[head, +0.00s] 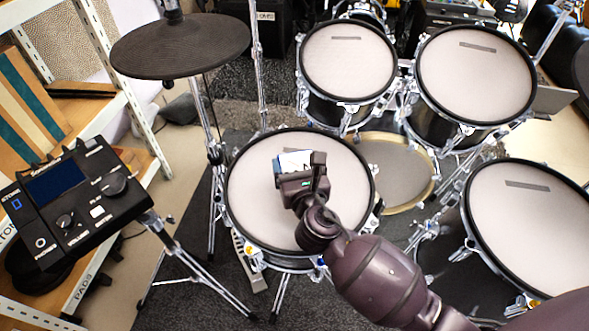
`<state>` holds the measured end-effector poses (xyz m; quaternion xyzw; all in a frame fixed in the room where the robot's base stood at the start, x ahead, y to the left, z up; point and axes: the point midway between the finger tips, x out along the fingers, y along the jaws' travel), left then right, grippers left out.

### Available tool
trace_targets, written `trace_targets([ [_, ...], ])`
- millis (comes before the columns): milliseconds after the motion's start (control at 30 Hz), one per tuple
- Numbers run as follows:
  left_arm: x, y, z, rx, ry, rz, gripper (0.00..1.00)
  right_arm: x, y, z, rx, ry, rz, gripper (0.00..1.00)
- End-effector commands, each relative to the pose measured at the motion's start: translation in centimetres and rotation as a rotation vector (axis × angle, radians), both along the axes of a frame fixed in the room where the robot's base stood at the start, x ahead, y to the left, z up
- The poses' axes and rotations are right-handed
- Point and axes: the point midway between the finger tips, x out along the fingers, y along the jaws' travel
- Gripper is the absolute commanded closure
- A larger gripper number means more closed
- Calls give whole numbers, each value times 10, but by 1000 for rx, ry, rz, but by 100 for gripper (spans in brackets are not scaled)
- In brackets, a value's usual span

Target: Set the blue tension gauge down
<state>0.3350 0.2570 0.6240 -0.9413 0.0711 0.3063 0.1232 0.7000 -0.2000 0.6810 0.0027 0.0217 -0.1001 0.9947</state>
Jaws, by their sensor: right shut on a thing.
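The blue tension gauge (281,159) shows as a small blue-edged piece with a white face, at my right gripper's fingertips. My right gripper (300,170) is shut on it, and its fingers hide part of it. Both are over the pale mesh head of the middle drum pad (258,203), in the centre of the head view. I cannot tell whether the gauge touches the mesh or is just above it. My left gripper is not in view.
Two tom pads (348,75) (480,90) stand behind, and a large pad (535,215) stands at right. A dark cymbal pad (180,50) and a drum module (75,200) are at left. Bare mesh surrounds the gauge.

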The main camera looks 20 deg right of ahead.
Motion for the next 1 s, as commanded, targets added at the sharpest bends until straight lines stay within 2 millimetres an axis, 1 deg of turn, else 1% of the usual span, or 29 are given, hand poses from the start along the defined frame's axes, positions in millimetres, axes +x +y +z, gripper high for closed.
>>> trace_targets([
  [33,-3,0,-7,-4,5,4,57,-2,0,-13,1,9,0,57],
  [67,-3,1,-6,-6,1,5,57,-1,0,-15,0,7,0,57],
  [333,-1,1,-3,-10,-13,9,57,0,0,-9,0,-4,0,57],
  [967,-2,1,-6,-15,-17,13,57,0,0,-22,0,-3,0,57],
  [1000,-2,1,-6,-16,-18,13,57,0,0,-23,0,0,0,14],
])
